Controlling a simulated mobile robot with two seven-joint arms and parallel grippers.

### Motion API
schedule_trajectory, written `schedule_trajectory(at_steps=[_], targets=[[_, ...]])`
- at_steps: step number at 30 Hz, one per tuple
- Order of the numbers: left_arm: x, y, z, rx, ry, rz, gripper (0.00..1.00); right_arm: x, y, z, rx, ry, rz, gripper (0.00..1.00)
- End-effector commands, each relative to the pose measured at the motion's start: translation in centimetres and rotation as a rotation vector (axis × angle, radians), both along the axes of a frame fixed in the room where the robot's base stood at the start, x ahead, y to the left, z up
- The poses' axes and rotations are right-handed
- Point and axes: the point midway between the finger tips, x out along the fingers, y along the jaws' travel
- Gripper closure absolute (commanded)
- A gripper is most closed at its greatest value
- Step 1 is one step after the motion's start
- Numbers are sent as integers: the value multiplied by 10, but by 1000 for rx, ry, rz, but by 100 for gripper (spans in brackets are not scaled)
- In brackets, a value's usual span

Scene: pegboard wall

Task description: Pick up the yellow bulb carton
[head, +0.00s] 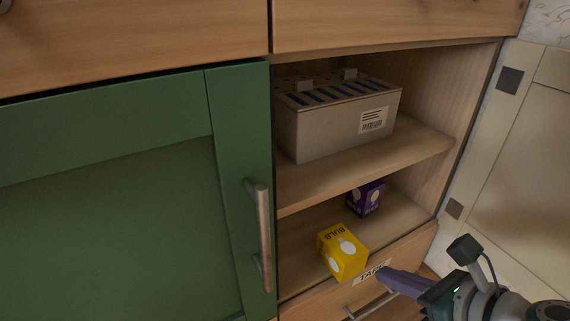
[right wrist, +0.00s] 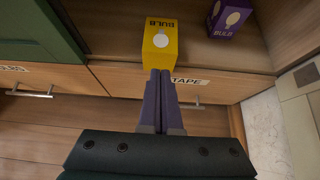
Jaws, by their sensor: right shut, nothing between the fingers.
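The yellow bulb carton (head: 342,252) stands near the front edge of the cabinet's lower shelf, its top marked BULB. It also shows in the right wrist view (right wrist: 160,42), straight beyond my fingertips. My right gripper (head: 382,277) is shut and empty, in front of the shelf and to the right of the carton in the head view. In the right wrist view its closed fingers (right wrist: 160,74) overlap the carton's lower edge; I cannot tell whether they touch it. My left gripper is in neither view.
A purple bulb carton (head: 365,198) stands behind and right of the yellow one. A grey box (head: 340,125) with a barcode sits on the upper shelf. A green door (head: 110,190) closes the left side. A drawer labelled TAPE (head: 345,300) is below.

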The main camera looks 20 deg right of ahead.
Motion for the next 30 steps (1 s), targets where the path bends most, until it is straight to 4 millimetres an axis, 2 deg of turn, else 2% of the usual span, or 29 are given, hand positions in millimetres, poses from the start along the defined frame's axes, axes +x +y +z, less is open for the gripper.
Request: schedule_trajectory(at_steps=[1,9,14,15,18,30], targets=[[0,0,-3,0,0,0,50,13,1,0,-1,-5,1,100],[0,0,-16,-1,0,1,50,71,5,-2,0,-5,1,100],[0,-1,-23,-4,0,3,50,95,7,-1,-2,-3,0,100],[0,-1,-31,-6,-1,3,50,92,7,-10,-1,0,0,100],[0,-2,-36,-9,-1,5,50,91,7,-14,0,1,-1,100],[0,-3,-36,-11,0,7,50,89,7,-19,0,7,1,100]])
